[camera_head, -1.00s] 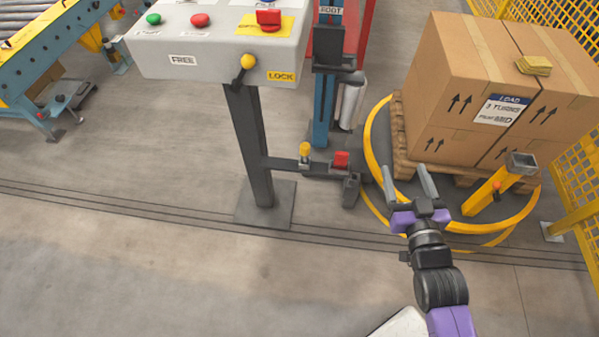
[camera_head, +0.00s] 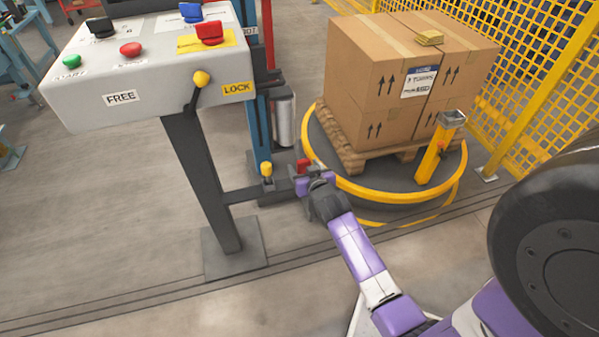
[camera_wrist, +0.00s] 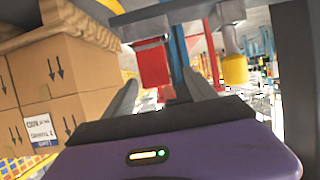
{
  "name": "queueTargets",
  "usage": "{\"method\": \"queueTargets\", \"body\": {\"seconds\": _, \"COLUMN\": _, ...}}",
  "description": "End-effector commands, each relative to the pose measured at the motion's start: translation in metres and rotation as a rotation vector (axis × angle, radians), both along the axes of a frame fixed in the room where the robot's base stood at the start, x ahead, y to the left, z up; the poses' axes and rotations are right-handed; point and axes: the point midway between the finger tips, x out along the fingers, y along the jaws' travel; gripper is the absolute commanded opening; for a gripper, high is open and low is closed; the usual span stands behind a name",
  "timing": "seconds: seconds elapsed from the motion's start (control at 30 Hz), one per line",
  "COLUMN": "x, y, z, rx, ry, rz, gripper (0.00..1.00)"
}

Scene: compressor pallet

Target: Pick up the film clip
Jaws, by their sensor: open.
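A small red block (camera_head: 302,164), which looks like the film clip, sits at the end of the dark bracket arm (camera_head: 246,193) on the console post. In the wrist view the red block (camera_wrist: 152,65) appears between my finger tips, hanging from the top because that view is upside down. My gripper (camera_head: 305,177) is open at the block, and its fingers (camera_wrist: 160,85) show on either side of it with nothing clamped. I cannot tell how deep between the fingers the block lies. The bracket's underside and my finger tips are partly hidden in the head view.
A yellow-topped knob (camera_head: 266,170) stands on the bracket just left of the clip. The blue mast (camera_head: 262,130) is behind. The control console (camera_head: 140,75) is at left. Boxes (camera_head: 375,80) on a pallet stand on the yellow-rimmed turntable (camera_head: 375,193) at right, beside a yellow fence (camera_head: 540,60).

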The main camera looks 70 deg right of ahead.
Motion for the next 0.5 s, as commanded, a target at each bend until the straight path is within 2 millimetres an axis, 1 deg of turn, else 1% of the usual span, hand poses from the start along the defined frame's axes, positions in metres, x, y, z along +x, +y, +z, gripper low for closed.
{"method": "queueTargets", "body": {"seconds": 0.17, "x": 0.01, "y": -0.015, "z": -0.007, "rx": 0.0, "ry": -0.002, "rz": -0.001, "gripper": 0.65}}
{"method": "queueTargets", "body": {"seconds": 0.3, "x": 0.019, "y": -0.033, "z": -0.015, "rx": 0.0, "ry": -0.002, "rz": -0.002, "gripper": 0.65}}
{"method": "queueTargets", "body": {"seconds": 0.5, "x": 0.031, "y": -0.045, "z": -0.021, "rx": -0.001, "ry": -0.001, "rz": 0.001, "gripper": 0.65}}
